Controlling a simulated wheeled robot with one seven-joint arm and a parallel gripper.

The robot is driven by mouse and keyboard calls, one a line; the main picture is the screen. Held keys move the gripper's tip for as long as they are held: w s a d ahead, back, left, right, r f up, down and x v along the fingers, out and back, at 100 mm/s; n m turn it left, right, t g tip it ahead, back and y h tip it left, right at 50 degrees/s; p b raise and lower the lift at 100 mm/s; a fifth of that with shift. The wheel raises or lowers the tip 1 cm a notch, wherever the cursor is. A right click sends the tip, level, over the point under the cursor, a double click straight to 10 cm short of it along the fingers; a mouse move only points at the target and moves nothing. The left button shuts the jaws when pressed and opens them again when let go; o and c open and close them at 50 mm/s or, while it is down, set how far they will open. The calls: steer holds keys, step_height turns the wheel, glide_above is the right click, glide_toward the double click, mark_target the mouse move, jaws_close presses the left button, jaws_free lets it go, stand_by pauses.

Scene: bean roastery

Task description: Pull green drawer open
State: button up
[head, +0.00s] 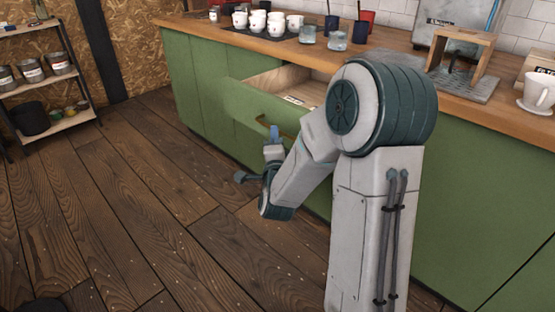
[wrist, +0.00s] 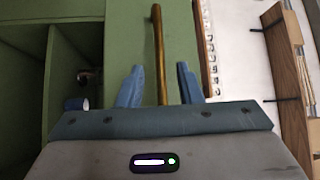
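The green drawer (head: 250,108) stands partly pulled out of the green counter, and its pale wooden inside shows. A brass bar handle (wrist: 158,45) runs up the wrist view in front of a green panel. My gripper (wrist: 159,78) has its two blue fingers apart, one on each side of the handle. Gaps show between the handle and both fingers. In the head view my gripper (head: 275,133) is at the drawer front, partly hidden by my arm, as is part of the handle.
The wooden countertop (head: 390,62) above holds white cups (head: 257,22), glasses (head: 338,40) and a wooden stand (head: 460,50). A shelf with tins (head: 45,80) stands at the far left. The plank floor (head: 130,200) left of my arm is mostly clear.

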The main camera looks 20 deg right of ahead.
steer(key=b+v, duration=0.3)
steer(key=v, duration=0.1)
steer(key=shift+s+f+b, duration=0.2)
steer(key=shift+s+b, duration=0.1)
steer(key=shift+b, duration=0.05)
steer(key=shift+b+v, duration=2.45)
steer(key=shift+b, duration=1.85)
steer(key=shift+r, duration=0.2)
